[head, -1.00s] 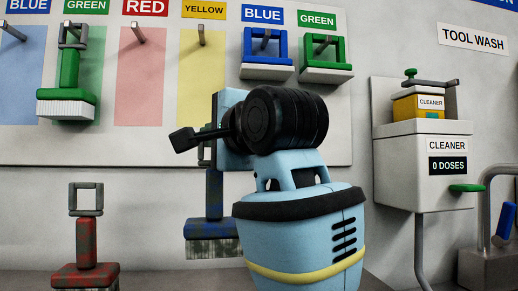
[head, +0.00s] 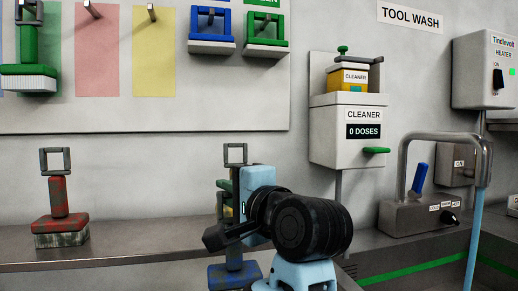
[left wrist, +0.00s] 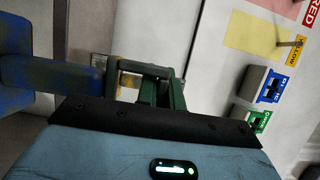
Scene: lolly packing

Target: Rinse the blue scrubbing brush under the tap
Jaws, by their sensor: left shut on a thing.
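The blue scrubbing brush (head: 236,274) hangs upright from my left gripper (head: 230,196), with its blue head below and dark stains on it. My left gripper is shut on its handle and partly hidden behind my black wrist. In the left wrist view, the blue handle (left wrist: 55,76) runs in from the left to the green fingers (left wrist: 150,88). The tap (head: 437,140) is a curved grey spout with a blue lever (head: 416,178), at the right. The brush is well left of it, apart. My right gripper is not in view.
A dirty red brush (head: 60,212) stands on the grey bench (head: 120,245) at left. The cleaner dispenser (head: 350,133), reading 0 doses, is on the wall. A sink with a green line (head: 420,267) lies below the tap. A heater box (head: 484,70) hangs at right.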

